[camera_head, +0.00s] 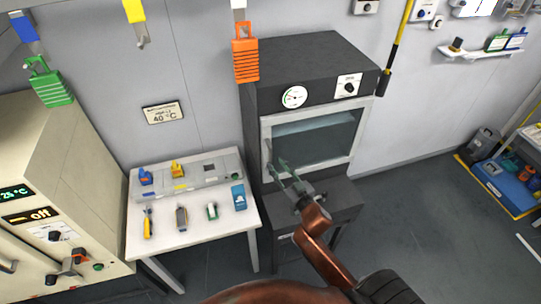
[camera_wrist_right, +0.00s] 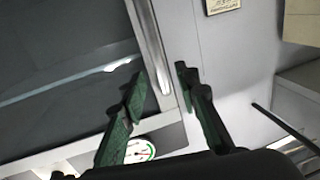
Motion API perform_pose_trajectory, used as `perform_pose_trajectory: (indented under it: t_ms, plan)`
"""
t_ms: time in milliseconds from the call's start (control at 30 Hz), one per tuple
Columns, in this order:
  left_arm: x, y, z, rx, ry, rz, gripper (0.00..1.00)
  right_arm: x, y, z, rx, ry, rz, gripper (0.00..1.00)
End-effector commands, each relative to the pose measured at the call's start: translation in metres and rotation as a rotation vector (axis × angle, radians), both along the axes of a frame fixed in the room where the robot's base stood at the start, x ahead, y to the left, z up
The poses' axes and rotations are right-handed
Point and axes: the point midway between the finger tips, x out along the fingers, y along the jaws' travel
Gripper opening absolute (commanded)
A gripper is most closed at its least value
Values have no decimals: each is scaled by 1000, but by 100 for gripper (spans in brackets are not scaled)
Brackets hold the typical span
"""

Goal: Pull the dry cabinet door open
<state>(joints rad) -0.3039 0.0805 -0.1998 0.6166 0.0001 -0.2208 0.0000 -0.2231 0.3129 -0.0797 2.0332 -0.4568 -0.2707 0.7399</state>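The dry cabinet (camera_head: 315,60) is a dark box with a dial gauge and a knob on its top band. Its door (camera_head: 357,152) has a light metal frame and a glass pane, and looks shut. A slim upright handle (camera_head: 268,150) stands at the door's left edge. My right gripper (camera_head: 278,168) is at that edge. In the right wrist view its green fingers (camera_wrist_right: 161,75) are spread, with the pale handle (camera_wrist_right: 154,50) between their tips and a gap visible on each side. Contact cannot be made out. My left gripper is not in view.
A white table (camera_head: 193,220) with tools and small coloured parts stands left of the cabinet. A beige oven-like unit (camera_head: 60,200) is at the far left. Padlock-like tags (camera_head: 245,58) hang in front at the top. The floor (camera_head: 430,215) to the right is clear.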

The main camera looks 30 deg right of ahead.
Motion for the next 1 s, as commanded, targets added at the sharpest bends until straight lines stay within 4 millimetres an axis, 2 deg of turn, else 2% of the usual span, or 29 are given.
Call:
perform_pose_trajectory:
  t_ms: [200,400,733,1000]
  plan:
    - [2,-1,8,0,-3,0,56,36,-1,2,-1,0,-1,29]
    - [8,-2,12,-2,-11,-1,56,56,-2,1,-1,1,-1,29]
    - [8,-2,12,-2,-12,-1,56,60,-3,0,0,3,-2,29]
    - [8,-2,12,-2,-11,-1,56,60,-3,0,0,3,-2,11]
